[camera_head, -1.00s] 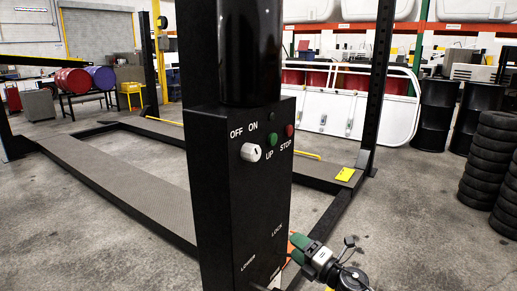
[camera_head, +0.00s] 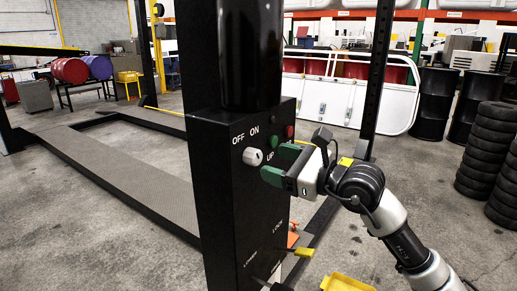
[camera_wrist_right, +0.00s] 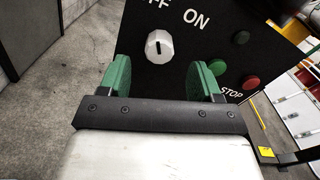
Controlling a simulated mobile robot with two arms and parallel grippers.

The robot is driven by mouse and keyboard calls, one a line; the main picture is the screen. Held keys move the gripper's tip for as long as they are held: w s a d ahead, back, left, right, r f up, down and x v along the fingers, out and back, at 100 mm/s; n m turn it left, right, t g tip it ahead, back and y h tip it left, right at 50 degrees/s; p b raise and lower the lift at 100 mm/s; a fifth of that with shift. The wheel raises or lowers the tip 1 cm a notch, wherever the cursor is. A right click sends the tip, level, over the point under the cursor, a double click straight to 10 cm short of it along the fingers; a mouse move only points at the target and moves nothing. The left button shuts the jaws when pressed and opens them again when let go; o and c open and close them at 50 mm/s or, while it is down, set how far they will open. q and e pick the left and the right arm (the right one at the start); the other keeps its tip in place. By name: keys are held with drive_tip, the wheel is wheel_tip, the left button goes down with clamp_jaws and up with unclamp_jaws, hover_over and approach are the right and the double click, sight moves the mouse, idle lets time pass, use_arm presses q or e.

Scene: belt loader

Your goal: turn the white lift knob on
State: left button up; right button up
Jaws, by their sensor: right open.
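The white lift knob (camera_head: 252,156) sits on the front of the black control box (camera_head: 225,215), under the OFF and ON labels. It also shows in the right wrist view (camera_wrist_right: 158,45), with a dark slot on its face. My right gripper (camera_head: 278,163) is in front of the box, just right of the knob in the head view. In the right wrist view its green fingers (camera_wrist_right: 158,75) are apart and empty, with the knob beyond and between them. They do not appear to touch the knob. My left gripper is not in view.
A green button (camera_wrist_right: 241,38) and a red button (camera_wrist_right: 250,82) are right of the knob. A yellow-handled lever (camera_head: 304,253) sticks out low on the box. A yellow tray (camera_head: 345,284) is at the bottom. Stacked tires (camera_head: 490,150) stand at the right.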

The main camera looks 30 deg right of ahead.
sight(259, 157)
drive_tip(key=p+x, duration=0.1)
drive_tip(key=x, duration=0.3)
drive_tip(key=shift+r+p, duration=0.15)
drive_tip(key=shift+p, duration=0.15)
drive_tip(key=shift+w+a, duration=0.25)
drive_tip(key=shift+w, duration=0.35)
drive_tip(key=c, duration=0.9)
